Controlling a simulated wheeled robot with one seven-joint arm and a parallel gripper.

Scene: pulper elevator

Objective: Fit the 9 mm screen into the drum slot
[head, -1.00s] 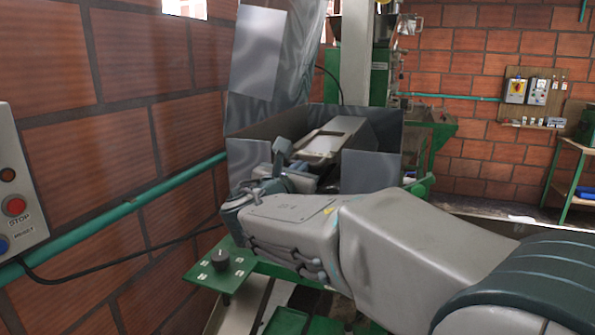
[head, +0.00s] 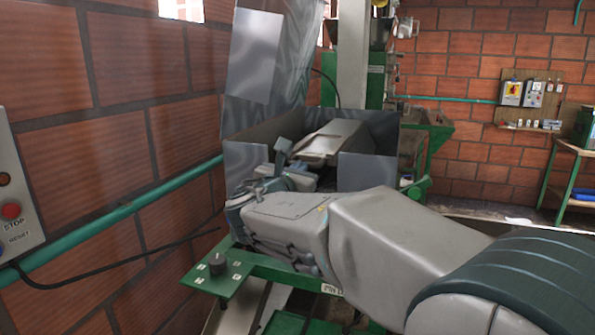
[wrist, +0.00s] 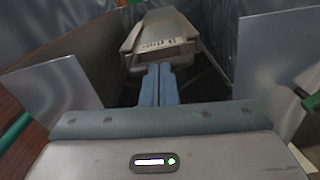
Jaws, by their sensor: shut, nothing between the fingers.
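My gripper (wrist: 157,70) is shut and empty; its two blue fingers lie side by side in the wrist view. They point at the near edge of a grey metal drum housing (wrist: 160,38), just below it in that view; I cannot tell whether they touch. In the head view the housing (head: 333,140) sits inside an open metal enclosure, and my wrist reaches in over its near side. A row of small light marks or holes shows on the housing's near edge in the wrist view. I cannot make out the 9 mm screen or the drum slot.
Grey sheet panels (head: 366,172) flank the opening, with another panel (wrist: 53,85) at left in the wrist view. A raised sheet-metal cover (head: 255,55) stands behind. A green bracket with a knob (head: 218,265), a teal pipe (head: 130,205) and a stop-button box (head: 12,200) lie left.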

